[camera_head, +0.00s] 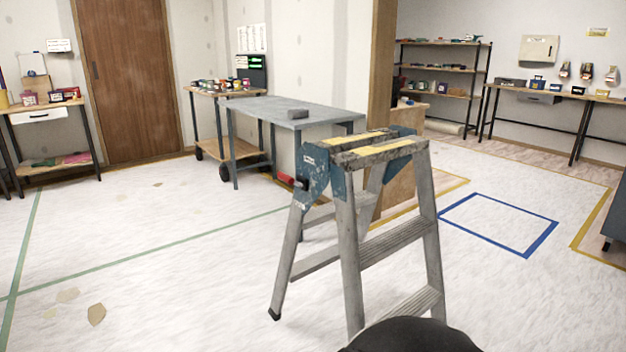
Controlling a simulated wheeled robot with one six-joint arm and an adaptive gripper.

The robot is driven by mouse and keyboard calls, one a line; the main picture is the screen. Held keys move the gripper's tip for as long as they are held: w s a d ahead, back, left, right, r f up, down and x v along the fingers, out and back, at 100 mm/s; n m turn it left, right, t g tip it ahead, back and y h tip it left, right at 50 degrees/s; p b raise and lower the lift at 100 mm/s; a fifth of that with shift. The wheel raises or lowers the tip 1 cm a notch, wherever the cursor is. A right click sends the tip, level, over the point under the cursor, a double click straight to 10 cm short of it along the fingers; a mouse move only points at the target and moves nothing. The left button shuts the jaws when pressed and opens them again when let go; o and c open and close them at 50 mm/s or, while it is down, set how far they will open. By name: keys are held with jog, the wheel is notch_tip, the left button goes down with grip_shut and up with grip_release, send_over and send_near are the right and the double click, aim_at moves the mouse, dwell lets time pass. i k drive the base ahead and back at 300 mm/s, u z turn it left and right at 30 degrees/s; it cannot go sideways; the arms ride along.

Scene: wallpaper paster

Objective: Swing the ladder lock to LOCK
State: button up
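A grey metal stepladder (349,240) stands upright with its legs spread in the middle of the head view. Its top has worn yellow strips and blue side brackets (318,182). A small red lever (286,179) with a dark end sticks out to the left of the near bracket. It looks like the ladder lock, but its setting is too small to read. A small white label (309,160) sits on the bracket above it. My gripper is not in view.
A grey table (290,112) with a small grey block stands behind the ladder, beside a wheeled wooden cart (240,150). Benches and shelves line the walls. Open floor lies left of the ladder, with a blue taped rectangle (500,225) to its right.

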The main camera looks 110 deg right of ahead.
aim_at(280, 175)
jog(key=z, duration=3.85)
jog(key=k, duration=0.4)
jog(key=z, duration=0.3)
jog(key=i, duration=1.1)
jog(key=u, duration=0.5)
